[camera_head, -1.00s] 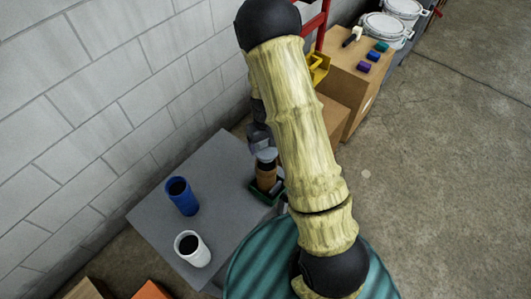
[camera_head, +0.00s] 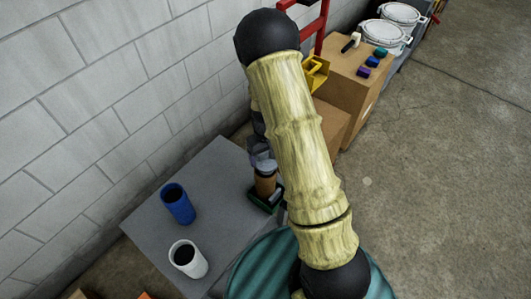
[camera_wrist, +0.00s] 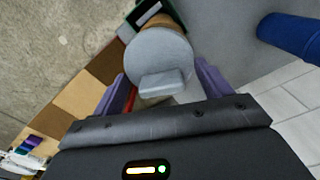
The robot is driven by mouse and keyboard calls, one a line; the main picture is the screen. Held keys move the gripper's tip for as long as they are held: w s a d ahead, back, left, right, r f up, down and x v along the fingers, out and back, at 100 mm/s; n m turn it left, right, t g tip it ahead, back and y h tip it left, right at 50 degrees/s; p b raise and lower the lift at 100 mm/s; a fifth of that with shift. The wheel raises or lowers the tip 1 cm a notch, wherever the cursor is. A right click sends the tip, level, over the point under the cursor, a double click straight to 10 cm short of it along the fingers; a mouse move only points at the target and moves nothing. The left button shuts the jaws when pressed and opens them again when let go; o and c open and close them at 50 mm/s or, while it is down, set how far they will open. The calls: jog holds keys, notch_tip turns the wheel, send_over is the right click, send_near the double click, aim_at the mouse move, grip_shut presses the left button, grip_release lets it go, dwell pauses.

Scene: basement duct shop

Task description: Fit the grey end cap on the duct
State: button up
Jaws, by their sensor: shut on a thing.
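The grey end cap (camera_wrist: 158,62), a round disc with a raised tab, is between the purple fingers of my gripper (camera_wrist: 164,88) in the wrist view. My gripper is shut on it. The brown duct (camera_head: 265,186) stands upright in a dark green holder (camera_head: 259,203) on the grey table. The cap is over the duct's upper end, and only a strip of the duct (camera_wrist: 160,19) shows behind it in the wrist view. I cannot tell whether the cap is seated or just above the rim. My arm partly hides the gripper in the head view.
A blue cup (camera_head: 178,206) and a white cup (camera_head: 188,260) stand on the grey table (camera_head: 222,185), left of the duct. A block wall (camera_head: 90,110) runs behind. Cardboard boxes (camera_head: 345,90) with small coloured blocks stand beyond. A teal ribbed surface (camera_head: 262,268) is near the front.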

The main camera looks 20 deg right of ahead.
aim_at(265, 159)
jog(key=shift+a+f+b, duration=0.25)
jog(key=shift+f+b, duration=0.35)
jog(key=shift+f, duration=0.5)
jog(key=shift+s, duration=0.1)
jog(key=shift+d, duration=0.1)
jog(key=shift+f+b, duration=0.3)
jog(key=shift+f, duration=0.25)
dwell(0.6)
jog(key=o, duration=0.7)
jog(key=shift+r, duration=0.15)
jog(key=shift+r+p, duration=4.4)
jog(key=shift+r, duration=0.95)
